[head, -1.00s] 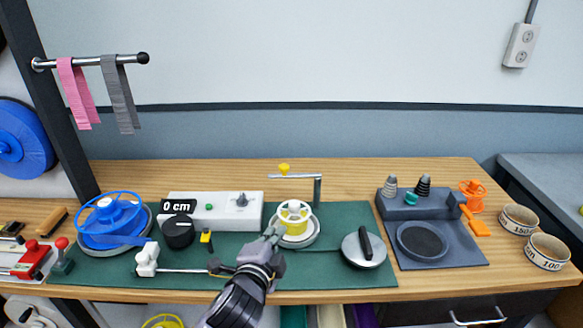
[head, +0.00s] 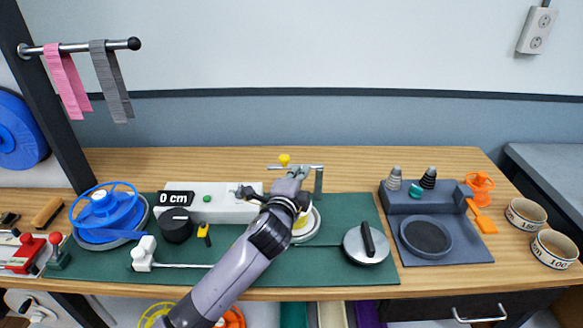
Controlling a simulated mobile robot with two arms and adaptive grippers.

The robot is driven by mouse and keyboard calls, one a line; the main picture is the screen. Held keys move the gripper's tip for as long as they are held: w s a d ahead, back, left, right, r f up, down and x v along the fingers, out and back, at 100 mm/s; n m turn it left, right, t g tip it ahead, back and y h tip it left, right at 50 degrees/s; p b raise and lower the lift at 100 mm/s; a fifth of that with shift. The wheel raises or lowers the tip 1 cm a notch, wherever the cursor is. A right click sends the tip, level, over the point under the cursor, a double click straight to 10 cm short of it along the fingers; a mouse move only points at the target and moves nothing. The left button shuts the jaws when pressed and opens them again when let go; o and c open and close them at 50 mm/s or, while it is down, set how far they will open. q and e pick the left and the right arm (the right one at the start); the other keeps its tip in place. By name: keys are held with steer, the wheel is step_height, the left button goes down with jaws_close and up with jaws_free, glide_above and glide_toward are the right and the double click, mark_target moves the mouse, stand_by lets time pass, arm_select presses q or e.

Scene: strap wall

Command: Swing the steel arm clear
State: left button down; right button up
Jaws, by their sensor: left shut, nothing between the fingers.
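The steel arm (head: 312,167) is a thin horizontal bar on an upright post, with a yellow knob (head: 284,159) at its left end. It reaches left over the yellow-and-white spool (head: 303,234), which sits on a round white base. My left gripper (head: 299,172) is shut and empty, its fingertips at the bar between the knob and the post. I cannot tell whether they touch it. My left forearm and gripper hide most of the spool. My right gripper is not in view.
A white box with a 0 cm display (head: 220,206) and black dial stands left of the spool. A blue reel (head: 105,215) is at the left. A round steel lid with a black handle (head: 367,243) and a grey tray unit (head: 452,252) are at the right.

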mark_target(288, 165)
arm_select(q)
steer(key=w, duration=0.1)
steer(key=w+a, duration=0.2)
steer(key=shift+f, duration=0.3)
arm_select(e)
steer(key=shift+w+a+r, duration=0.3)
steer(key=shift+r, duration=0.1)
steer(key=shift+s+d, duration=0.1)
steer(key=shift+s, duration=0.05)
arm_select(q)
steer(key=shift+w+a+p, duration=0.35)
steer(key=shift+w+a, duration=0.1)
steer(key=shift+w, duration=0.3)
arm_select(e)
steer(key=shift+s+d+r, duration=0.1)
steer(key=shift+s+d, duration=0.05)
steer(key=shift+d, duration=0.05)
